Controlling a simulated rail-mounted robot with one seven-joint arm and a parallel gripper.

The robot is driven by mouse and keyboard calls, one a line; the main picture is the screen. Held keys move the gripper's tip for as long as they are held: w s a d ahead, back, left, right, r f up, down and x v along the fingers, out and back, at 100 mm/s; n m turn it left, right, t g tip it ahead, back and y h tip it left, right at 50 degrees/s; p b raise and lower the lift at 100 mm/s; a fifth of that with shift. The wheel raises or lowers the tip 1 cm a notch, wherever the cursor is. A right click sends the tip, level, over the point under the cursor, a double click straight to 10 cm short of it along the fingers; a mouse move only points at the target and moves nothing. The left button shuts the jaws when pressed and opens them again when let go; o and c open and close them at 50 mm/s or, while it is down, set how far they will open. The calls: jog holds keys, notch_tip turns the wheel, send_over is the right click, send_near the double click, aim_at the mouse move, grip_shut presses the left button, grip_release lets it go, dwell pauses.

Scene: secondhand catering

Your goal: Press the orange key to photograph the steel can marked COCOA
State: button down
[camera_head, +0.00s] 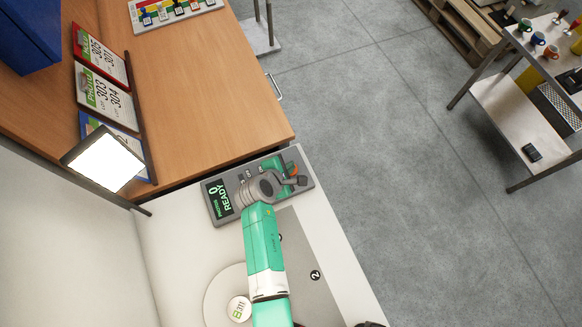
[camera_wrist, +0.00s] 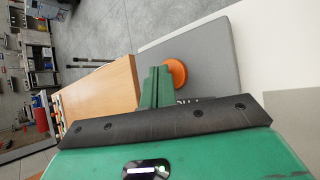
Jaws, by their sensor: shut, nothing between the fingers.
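The orange key (camera_head: 293,168) is a round button on the grey control box (camera_head: 217,205), whose dark screen reads READY and 0. My gripper (camera_head: 274,161) is over the box, and its green fingers are beside the key in the picture. In the wrist view the orange key (camera_wrist: 175,74) shows just right of the shut, empty fingers (camera_wrist: 157,75); I cannot tell whether they touch it. A round pale top with a green mark (camera_head: 239,309) is on the white round plate (camera_head: 213,292); I cannot read COCOA on it.
A lit lamp panel (camera_head: 103,158) stands left of the box. A wooden table (camera_head: 210,75) holds lot-number boards (camera_head: 105,97) and a blue box (camera_head: 25,35). A grey mat marked 2 (camera_head: 307,255) lies right of my arm. Shelving with cups (camera_head: 520,85) stands far right.

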jog(key=shift+f, duration=0.35)
jog(key=shift+r, duration=0.15)
dwell(0.3)
jog(key=shift+r+p, duration=0.75)
notch_tip(320, 180, up, 5)
jog(key=p, duration=0.5)
jog(key=shift+r, duration=0.1)
dwell(0.5)
